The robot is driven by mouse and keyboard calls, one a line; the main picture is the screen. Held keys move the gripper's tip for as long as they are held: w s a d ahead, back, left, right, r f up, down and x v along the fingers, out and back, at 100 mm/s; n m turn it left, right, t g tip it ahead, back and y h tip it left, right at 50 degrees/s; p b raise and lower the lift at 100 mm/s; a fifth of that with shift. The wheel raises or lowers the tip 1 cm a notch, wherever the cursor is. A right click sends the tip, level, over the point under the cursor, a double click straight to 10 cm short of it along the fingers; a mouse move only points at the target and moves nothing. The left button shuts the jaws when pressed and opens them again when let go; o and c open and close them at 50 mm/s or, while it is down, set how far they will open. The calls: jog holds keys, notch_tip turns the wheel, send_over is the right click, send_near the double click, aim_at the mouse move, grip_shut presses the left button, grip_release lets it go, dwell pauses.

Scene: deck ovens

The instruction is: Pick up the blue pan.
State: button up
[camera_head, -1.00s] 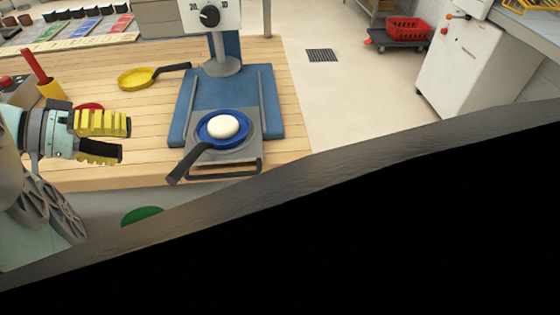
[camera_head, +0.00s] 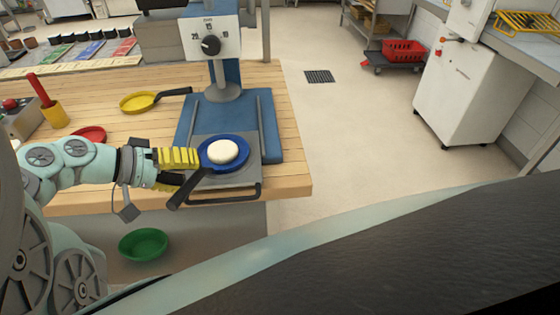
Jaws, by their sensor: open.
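The blue pan (camera_head: 241,163) sits on the grey plate of the blue press stand, with a white round dough piece (camera_head: 222,152) in it. Its dark handle (camera_head: 186,190) points toward the lower left, past the plate's edge. My gripper (camera_head: 197,160), with yellow finger pads, is at the left side of the pan, close to where the handle meets it. The near finger is dark and partly hidden beside the handle. The jaws are open, and I cannot tell whether they touch the pan.
The blue press (camera_head: 268,140) with a dial rises behind the pan. A yellow pan (camera_head: 138,102), a red dish (camera_head: 88,134) and a yellow cup (camera_head: 55,115) stand on the wooden table (camera_head: 135,128). A green bowl (camera_head: 143,244) is below the table.

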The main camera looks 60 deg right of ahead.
jog(key=shift+x, duration=1.2)
jog(key=shift+a, duration=0.1)
grip_shut()
